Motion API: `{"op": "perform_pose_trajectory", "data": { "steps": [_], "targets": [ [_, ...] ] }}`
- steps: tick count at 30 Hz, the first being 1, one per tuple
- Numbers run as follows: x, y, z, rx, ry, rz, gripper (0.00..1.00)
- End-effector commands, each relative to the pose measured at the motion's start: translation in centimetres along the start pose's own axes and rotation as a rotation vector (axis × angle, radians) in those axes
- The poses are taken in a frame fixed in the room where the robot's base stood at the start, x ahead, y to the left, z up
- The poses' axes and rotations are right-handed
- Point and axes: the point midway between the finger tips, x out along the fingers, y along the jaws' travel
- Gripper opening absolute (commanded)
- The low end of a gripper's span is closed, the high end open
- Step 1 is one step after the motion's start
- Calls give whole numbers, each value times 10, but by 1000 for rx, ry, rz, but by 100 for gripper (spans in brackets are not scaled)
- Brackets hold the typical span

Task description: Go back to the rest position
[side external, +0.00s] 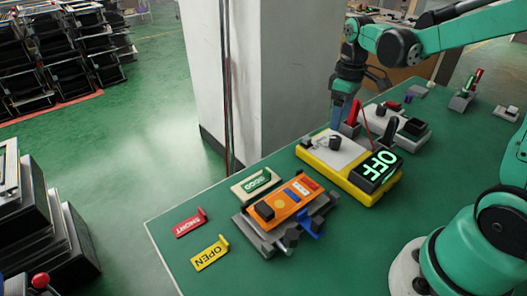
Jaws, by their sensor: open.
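My gripper (357,88) hangs from my green arm at the upper right of the side external view. Its jaws are open, just above and behind the lever fixtures. A red upright lever (354,112) stands close below it; whether they touch is unclear. An orange fixture (281,205) with a black block and a blue lever (308,226) sits nearer the camera.
A red sign (189,223), a yellow OPEN sign (210,253) and a cream plate with a green label (257,185) lie on the green table (165,250). A pale pillar (275,75) rises behind the table. Small fixtures (465,94) stand at the far right.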

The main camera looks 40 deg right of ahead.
Motion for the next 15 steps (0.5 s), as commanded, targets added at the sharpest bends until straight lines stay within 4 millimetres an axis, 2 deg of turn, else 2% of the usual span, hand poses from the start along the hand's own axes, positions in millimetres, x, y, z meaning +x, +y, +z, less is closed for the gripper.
{"op": "perform_pose_trajectory", "data": {
  "steps": [5,10,15],
  "targets": [
    [-13,-20,-1,32,70,44,63],
    [-32,-60,2,108,241,107,63],
    [-39,-95,9,188,431,120,63]
  ]
}}
